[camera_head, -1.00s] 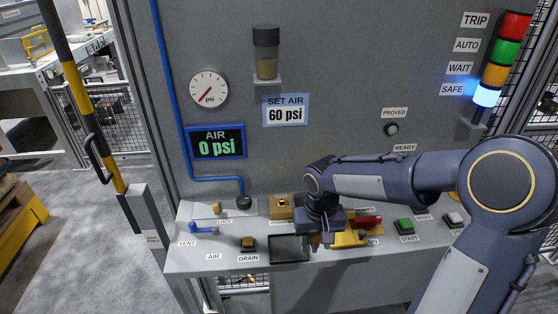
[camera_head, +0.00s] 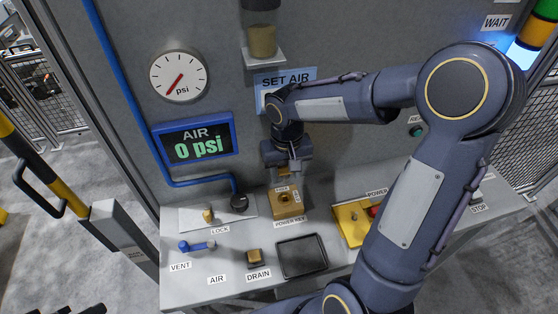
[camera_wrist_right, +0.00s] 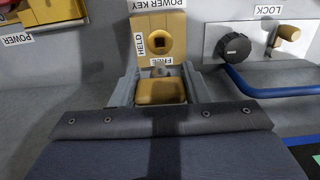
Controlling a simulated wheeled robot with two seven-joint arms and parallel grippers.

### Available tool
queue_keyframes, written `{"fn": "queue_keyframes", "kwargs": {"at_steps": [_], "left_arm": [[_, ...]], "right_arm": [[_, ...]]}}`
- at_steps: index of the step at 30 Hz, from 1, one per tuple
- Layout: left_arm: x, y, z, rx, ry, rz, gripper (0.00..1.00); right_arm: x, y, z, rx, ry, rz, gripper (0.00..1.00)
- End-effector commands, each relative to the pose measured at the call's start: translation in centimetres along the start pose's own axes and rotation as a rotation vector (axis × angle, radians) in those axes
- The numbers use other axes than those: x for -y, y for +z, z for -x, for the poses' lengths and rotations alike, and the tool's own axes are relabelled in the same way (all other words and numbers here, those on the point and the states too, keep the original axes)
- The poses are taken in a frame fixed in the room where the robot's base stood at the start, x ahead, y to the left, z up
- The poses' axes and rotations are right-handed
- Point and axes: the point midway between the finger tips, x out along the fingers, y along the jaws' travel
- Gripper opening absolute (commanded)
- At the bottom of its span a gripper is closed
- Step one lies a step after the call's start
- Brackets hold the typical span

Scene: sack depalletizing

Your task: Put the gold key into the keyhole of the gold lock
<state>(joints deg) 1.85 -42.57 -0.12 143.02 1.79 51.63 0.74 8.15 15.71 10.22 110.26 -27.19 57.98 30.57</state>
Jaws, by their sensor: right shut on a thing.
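The gold lock (camera_head: 286,201) is a block on the panel shelf behind the POWER KEY label, with a dark keyhole in its face. It also shows in the wrist view (camera_wrist_right: 157,38), with HELD and FREE labels around the keyhole. My right gripper (camera_head: 284,172) points down just behind the lock, near the upright panel. It is shut on the gold key (camera_wrist_right: 160,92), which shows as a gold block between the fingers. My left gripper is out of view.
An empty black tray (camera_head: 301,257) lies in front of the lock. A yellow power switch base (camera_head: 352,222) is to the right. A gold lock knob (camera_head: 208,216), black knob (camera_head: 239,203), blue vent lever (camera_head: 196,246) and drain button (camera_head: 254,256) are to the left.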

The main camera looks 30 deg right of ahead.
Motion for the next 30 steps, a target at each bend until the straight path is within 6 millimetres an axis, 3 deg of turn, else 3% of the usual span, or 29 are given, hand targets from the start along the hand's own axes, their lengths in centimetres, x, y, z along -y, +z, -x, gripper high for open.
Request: {"fn": "queue_keyframes", "kwargs": {"at_steps": [13,30], "left_arm": [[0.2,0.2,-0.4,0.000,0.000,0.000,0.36],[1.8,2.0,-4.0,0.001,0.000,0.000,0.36]], "right_arm": [[0.0,0.3,-0.3,0.000,0.000,0.000,0.18],[0.0,0.3,-5.3,0.001,0.000,0.001,0.18]]}}
